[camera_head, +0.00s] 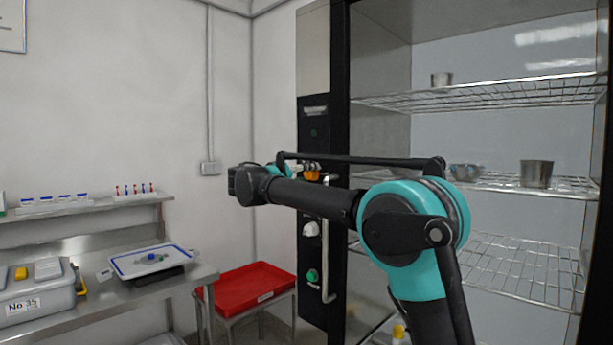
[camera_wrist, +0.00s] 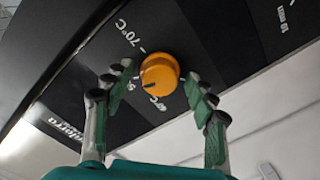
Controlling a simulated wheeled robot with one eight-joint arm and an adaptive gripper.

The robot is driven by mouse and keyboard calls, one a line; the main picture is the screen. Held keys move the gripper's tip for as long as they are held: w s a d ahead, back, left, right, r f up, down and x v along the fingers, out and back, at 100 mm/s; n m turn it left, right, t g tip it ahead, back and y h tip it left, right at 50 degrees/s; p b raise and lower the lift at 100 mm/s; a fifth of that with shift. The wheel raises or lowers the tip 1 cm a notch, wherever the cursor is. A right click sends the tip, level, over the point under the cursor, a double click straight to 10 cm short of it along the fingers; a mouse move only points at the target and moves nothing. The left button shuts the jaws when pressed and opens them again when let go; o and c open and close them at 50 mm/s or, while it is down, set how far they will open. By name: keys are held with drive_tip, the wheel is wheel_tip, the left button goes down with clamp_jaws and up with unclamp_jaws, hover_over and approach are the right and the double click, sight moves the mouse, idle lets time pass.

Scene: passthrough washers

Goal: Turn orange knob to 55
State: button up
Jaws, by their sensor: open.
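The orange knob (camera_wrist: 160,72) is on the black control panel (camera_wrist: 60,60). A dark mark shows on its lower-left edge, and the panel prints "70°C" and other partly hidden labels around it. My gripper (camera_wrist: 157,82) is open, with one green-padded finger on each side of the knob. There is a visible gap on the right; whether the left finger touches cannot be told. In the head view the orange knob (camera_head: 312,173) shows just beyond my gripper, which is mostly hidden behind my arm.
A white knob (camera_head: 311,229) and a green knob (camera_head: 312,276) sit lower on the panel, beside a vertical metal door handle (camera_head: 328,250). Wire shelves (camera_head: 480,95) with metal cups stand to the right. A red tray (camera_head: 250,288) is below left.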

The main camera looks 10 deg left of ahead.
drive_tip(key=v, duration=1.2)
